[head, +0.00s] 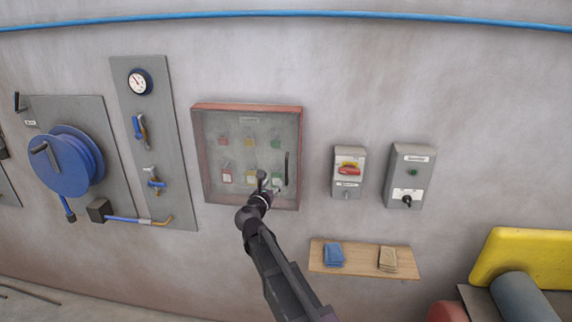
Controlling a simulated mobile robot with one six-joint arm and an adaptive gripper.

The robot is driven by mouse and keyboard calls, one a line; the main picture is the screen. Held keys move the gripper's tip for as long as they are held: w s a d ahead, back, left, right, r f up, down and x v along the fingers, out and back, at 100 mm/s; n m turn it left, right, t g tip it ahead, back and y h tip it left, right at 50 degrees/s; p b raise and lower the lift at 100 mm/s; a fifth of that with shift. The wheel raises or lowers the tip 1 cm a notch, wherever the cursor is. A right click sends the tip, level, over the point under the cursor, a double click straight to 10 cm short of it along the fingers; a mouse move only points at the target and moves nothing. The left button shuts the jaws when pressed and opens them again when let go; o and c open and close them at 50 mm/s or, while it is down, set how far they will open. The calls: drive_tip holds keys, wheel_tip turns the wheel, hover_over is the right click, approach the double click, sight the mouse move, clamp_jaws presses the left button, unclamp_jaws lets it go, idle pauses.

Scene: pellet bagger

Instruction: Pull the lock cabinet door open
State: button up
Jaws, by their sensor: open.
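The lock cabinet (197,150) hangs on the wall near the middle of the head view, with a reddish frame and a see-through door (234,128). The door looks shut. Several coloured locks or tags show behind it in two rows. A dark vertical handle (287,168) is on the door's right side. My gripper (270,183) is in front of the lower right part of the cabinet, just left of and below the handle. It is open, and I see nothing held in it. Whether it touches the door or handle cannot be told. My arm hides part of the cabinet's lower edge.
Right of the cabinet are a switch box with a red and yellow knob (348,169) and another grey box (409,176). Left are a gauge panel (153,105) and a blue hose reel (68,162).

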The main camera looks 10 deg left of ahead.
sight(286, 166)
idle(0.3)
drive_tip(key=x, duration=1.4)
drive_tip(key=shift+s+d, duration=0.1)
